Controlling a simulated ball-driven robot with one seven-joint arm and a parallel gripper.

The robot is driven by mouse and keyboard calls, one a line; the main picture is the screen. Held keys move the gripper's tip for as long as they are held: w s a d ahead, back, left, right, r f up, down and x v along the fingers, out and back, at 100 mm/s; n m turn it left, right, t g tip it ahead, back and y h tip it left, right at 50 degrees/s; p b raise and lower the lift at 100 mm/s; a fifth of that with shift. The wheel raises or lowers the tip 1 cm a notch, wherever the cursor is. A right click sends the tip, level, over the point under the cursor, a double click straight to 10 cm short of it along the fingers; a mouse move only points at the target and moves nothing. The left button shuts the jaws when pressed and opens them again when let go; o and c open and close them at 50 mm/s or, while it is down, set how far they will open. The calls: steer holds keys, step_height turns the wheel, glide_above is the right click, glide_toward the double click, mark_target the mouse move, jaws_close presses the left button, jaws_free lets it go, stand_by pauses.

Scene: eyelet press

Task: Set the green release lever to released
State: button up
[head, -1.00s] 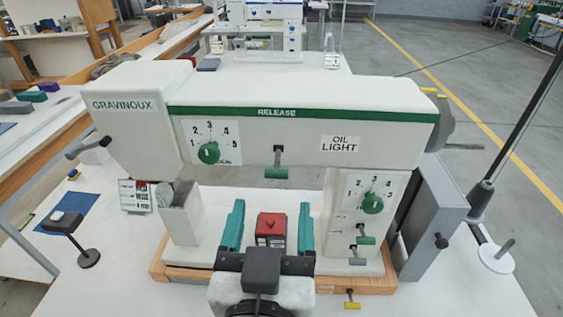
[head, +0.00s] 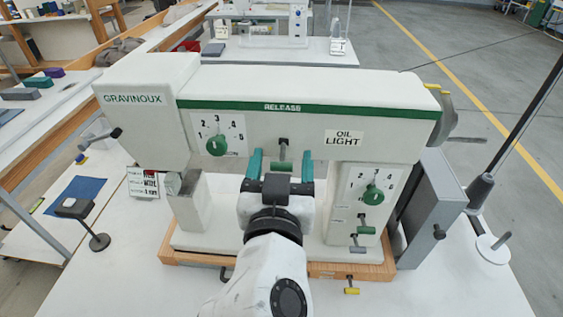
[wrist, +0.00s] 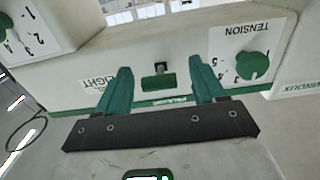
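The green release lever (head: 282,166) hangs from a short dark slot under the RELEASE strip on the front of the white machine head (head: 310,88). Its green handle also shows in the wrist view (wrist: 158,81), below a dark stem. My gripper (head: 281,160) is open, with teal fingers left and right of the lever in the head view. In the wrist view my gripper (wrist: 160,72) also has its fingers spread on both sides of the handle, with visible gaps. I cannot tell how far the fingertips are from the machine face.
A numbered green knob (head: 217,146) is left of the lever, and another green knob (head: 373,195) is on the right column. Below that knob are a smaller green lever (head: 366,230) and a grey lever (head: 357,249). A grey box (head: 425,215) stands at the right.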

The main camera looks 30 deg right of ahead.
steer(key=c, duration=0.8)
steer(key=shift+f+b, duration=0.4)
steer(key=shift+b, duration=0.85)
steer(key=shift+c, duration=0.2)
steer(key=shift+f+t+h+b, duration=0.1)
steer(key=shift+t+h+b, duration=0.3)
steer(key=shift+b, duration=0.65)
steer(key=shift+r, duration=0.25)
steer(key=o, duration=1)
